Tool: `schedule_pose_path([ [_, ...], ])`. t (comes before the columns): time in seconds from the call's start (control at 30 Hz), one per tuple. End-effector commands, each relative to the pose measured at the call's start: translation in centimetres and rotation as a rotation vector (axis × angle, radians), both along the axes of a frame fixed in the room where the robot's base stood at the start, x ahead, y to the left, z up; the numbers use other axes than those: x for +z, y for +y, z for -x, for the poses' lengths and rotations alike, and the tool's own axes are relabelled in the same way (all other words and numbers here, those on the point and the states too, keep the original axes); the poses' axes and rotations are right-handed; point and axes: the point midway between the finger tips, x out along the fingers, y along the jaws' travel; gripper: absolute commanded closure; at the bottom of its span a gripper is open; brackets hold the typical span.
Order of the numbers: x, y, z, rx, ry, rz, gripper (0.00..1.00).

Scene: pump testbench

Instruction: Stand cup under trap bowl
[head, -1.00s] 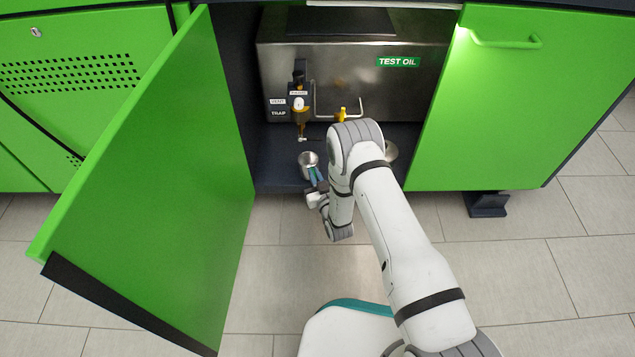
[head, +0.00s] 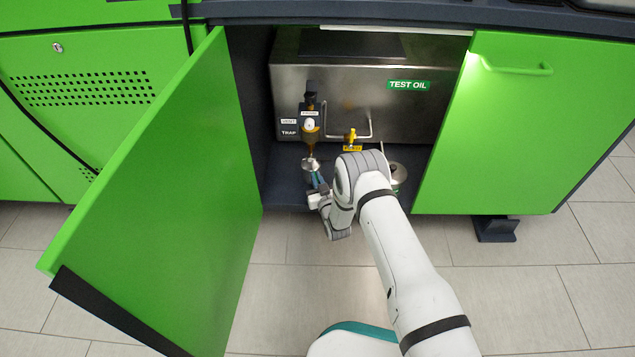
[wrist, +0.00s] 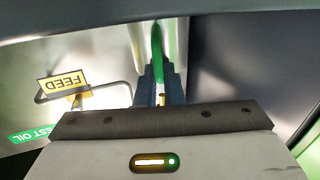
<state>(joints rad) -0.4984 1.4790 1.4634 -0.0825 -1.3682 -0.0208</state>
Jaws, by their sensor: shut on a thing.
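The small metal cup (head: 311,163) is in the lower cabinet, directly below the amber trap bowl (head: 309,140) in the head view. The cup looks upright, and its rim is close to the bowl's lower end. I cannot tell the exact gap or whether its base touches the cabinet floor. My gripper (head: 317,179) is shut on the cup from the front. In the wrist view, the dark fingers (wrist: 160,88) close on a shiny metal surface with a green streak, part of the cup (wrist: 170,35). The trap bowl is not clearly seen there.
The steel TEST OIL tank (head: 390,110) fills the back. A yellow FEED valve (head: 351,141) with a bent pipe is right of the trap. Another metal vessel (head: 397,172) stands behind my arm. The open green door (head: 150,200) bounds the left side.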

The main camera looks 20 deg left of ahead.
Motion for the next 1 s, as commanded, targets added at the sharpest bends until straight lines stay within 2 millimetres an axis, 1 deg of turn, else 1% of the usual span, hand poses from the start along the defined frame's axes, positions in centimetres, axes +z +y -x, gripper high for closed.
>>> schedule_pose_path([
  [0.37, 0.03, -0.01, -0.10, -0.001, -0.001, -0.001, 1.00],
  [0.73, -0.38, -0.04, -0.14, -0.001, -0.002, -0.001, 1.00],
  [0.77, -0.39, -0.05, -0.15, -0.001, -0.002, -0.001, 0.92],
  [1.0, -0.40, -0.08, -0.14, -0.002, -0.001, -0.001, 0.72],
])
